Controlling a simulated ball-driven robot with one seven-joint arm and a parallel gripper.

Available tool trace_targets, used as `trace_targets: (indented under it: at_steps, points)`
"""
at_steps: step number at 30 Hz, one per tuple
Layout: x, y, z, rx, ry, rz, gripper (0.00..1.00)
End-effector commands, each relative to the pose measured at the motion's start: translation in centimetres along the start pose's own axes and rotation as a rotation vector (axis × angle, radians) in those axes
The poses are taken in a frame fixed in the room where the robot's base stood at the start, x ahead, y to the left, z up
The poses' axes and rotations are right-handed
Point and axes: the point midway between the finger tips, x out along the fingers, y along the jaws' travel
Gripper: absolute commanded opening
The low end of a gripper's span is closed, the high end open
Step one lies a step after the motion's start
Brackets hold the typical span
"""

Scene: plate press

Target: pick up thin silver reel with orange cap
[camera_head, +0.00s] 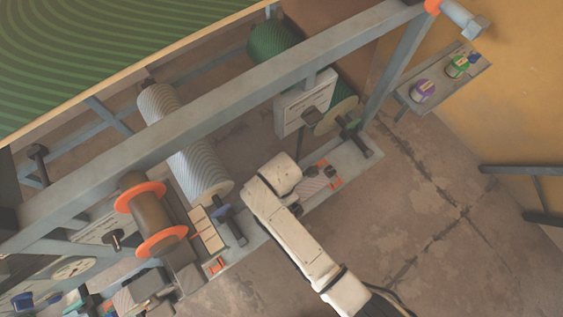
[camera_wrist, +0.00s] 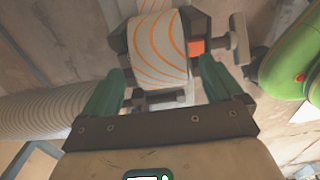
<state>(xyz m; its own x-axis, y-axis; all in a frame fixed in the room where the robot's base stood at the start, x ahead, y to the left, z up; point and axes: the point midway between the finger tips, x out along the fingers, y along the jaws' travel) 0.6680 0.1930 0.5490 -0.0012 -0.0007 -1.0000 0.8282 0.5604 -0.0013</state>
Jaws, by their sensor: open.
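In the wrist view, a pale silver-white reel (camera_wrist: 160,45) with thin curved orange lines sits in a dark holder, with a small orange piece (camera_wrist: 196,46) at its right side. I cannot tell for sure that this is the thin silver reel with orange cap. My gripper (camera_wrist: 160,80) is open, its green fingers apart on either side below the reel; I see no grip on it. In the head view, a small grey striped piece with orange parts (camera_head: 314,186) lies on the ledge just right of my white wrist, partly hidden.
A large silver ribbed roll (camera_head: 178,130) and a brown spool with orange flanges (camera_head: 150,212) stand left of my arm. A grey beam (camera_head: 215,98) crosses above the rolls. A green roll (camera_head: 275,42) is at the back. A shelf (camera_head: 445,85) holds purple and green spools.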

Motion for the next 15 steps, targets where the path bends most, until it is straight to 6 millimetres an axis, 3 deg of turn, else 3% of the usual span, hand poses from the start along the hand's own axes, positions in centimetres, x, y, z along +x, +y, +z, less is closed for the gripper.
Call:
trace_targets:
  at_steps: [6,15]
  points:
    - [2.7,-0.1,0.1,0.001,0.000,-0.001,0.94]
    - [2.9,-0.1,0.1,0.001,0.000,0.000,0.92]
